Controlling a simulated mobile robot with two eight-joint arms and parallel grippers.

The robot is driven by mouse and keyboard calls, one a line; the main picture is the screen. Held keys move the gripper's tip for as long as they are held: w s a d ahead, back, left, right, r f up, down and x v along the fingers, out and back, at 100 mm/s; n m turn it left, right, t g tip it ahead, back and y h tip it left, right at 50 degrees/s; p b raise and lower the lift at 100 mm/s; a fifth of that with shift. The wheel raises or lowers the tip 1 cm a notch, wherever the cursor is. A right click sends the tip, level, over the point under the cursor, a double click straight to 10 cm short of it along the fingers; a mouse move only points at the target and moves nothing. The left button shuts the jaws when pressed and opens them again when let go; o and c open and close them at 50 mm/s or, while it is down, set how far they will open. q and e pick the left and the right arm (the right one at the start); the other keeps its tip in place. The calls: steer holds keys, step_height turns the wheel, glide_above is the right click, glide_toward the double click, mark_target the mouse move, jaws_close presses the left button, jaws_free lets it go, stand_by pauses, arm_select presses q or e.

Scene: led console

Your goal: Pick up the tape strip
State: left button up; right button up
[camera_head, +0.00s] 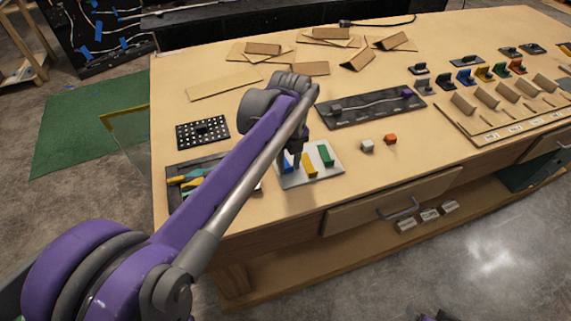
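A light grey card (327,177) lies near the front edge of the wooden table. My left arm reaches in from the lower left, and my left gripper (297,170) points down at the card, between the blue and yellow strips in the picture. Its fingers are small and dark, and I cannot tell whether they are open or touch a strip. The arm partly hides the card's left side. My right gripper is not in view.
A dark tool tray (172,187) lies left of the card, partly behind my arm. A black dotted board (203,132) is behind it.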

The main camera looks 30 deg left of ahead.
mark_target(289, 167)
arm_select(q)
jaws_close()
step_height(289, 167, up, 14)
steer(key=p, duration=0.3)
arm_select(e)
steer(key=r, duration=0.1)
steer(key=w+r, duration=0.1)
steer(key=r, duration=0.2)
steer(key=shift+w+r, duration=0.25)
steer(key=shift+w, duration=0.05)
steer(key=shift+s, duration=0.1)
